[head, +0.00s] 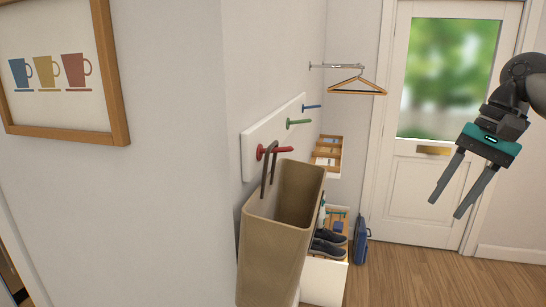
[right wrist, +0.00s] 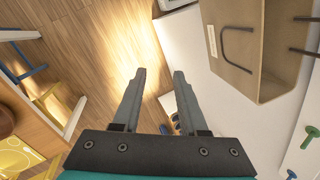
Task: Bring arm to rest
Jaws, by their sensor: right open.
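My right gripper (head: 457,193) is open and empty at the right of the head view, in front of the white door. Its two fingers also show in the right wrist view (right wrist: 158,82), apart with nothing between them. A tan bag (head: 270,243) hangs by a dark handle from the red peg (head: 271,151) of a white wall rack (head: 255,155). The bag shows upper right in the right wrist view (right wrist: 258,65), apart from the fingers. My left gripper is not in view.
Green and blue pegs carry nothing. A wooden hanger (head: 358,91) hangs on a wall rail. Dark shoes (head: 328,247) rest on a low white bench, with a blue case (head: 361,240) on the floor beside it. The door (head: 420,190) is shut. Wood floor (head: 400,280) is clear before it.

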